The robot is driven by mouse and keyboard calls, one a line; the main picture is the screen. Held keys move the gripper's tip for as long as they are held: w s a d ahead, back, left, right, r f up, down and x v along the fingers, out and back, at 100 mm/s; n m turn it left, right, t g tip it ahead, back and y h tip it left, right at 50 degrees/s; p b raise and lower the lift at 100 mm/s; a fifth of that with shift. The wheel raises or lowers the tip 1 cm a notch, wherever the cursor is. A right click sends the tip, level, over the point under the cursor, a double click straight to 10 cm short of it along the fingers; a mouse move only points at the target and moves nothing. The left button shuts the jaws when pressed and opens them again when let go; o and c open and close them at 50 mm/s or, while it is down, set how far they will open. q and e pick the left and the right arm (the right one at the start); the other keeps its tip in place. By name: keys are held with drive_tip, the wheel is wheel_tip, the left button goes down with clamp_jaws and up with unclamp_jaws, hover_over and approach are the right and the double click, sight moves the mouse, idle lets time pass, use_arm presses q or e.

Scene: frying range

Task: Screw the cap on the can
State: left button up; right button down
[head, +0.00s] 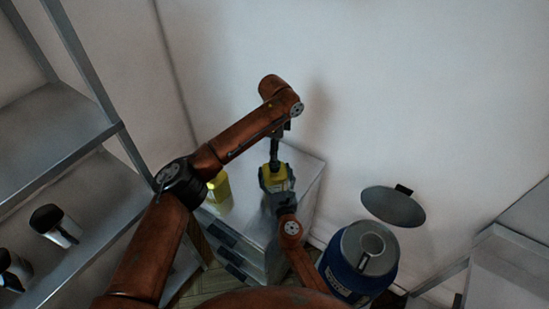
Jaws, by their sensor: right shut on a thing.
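A yellow can (267,183) stands upright on or just above the metal cabinet top. My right gripper (278,186) reaches it from the front and is shut on it. My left gripper (274,160) points straight down from the raised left arm, directly over the top of the can. Its fingers are dark and small here, so I cannot tell whether they are open or shut. I cannot make out the cap; it may be hidden between the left gripper and the can top.
A second yellow container (219,189) stands on the cabinet top (240,215), left of the can. A blue bin (345,278) with a raised grey lid (392,207) stands at right. Metal shelves (75,190) with dark-and-silver vessels (56,224) are at left. The wall is close behind.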

sight(275, 176)
use_arm(q)
drive_tip(key=shift+r, duration=0.1)
drive_tip(key=shift+c, duration=0.5)
drive_tip(key=n, duration=0.1)
drive_tip(key=r+n, duration=0.1)
drive_tip(key=n, duration=0.2)
drive_tip(key=r+n, duration=0.1)
drive_tip(key=n, duration=0.1)
drive_tip(key=shift+n, duration=0.3)
drive_tip(key=n, duration=0.2)
drive_tip(key=r+n, duration=0.1)
drive_tip(key=n, duration=0.2)
drive_tip(key=shift+r, duration=0.2)
drive_tip(key=shift+f, duration=0.1)
drive_tip(key=shift+f, duration=3.9)
drive_tip(key=c, duration=1.2)
